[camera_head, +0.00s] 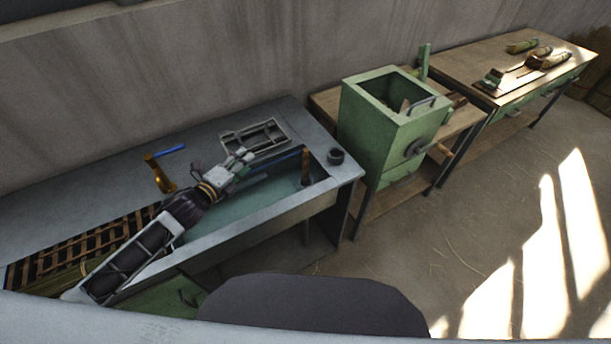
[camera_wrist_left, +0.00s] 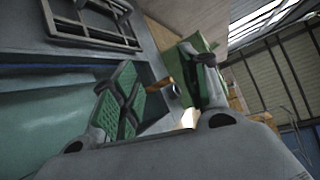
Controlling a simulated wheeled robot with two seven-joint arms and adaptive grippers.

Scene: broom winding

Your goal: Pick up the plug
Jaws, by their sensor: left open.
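A brown upright peg (camera_head: 305,165), which looks like the plug, stands at the right end of the sunken basin (camera_head: 262,195) in the grey bench. In the left wrist view a brown piece (camera_wrist_left: 160,86) shows between the fingers but beyond them, and it looks like the same peg. My left gripper (camera_head: 243,158) is over the basin, to the left of the peg and apart from it. It is open and empty. Its fingers (camera_wrist_left: 165,100) show green pads in the left wrist view. My right gripper is not in view.
A grey frame rack (camera_head: 256,137) lies behind my left gripper. A brass tap with a blue handle (camera_head: 164,176) is at left. A green machine (camera_head: 390,125) stands beyond the bench.

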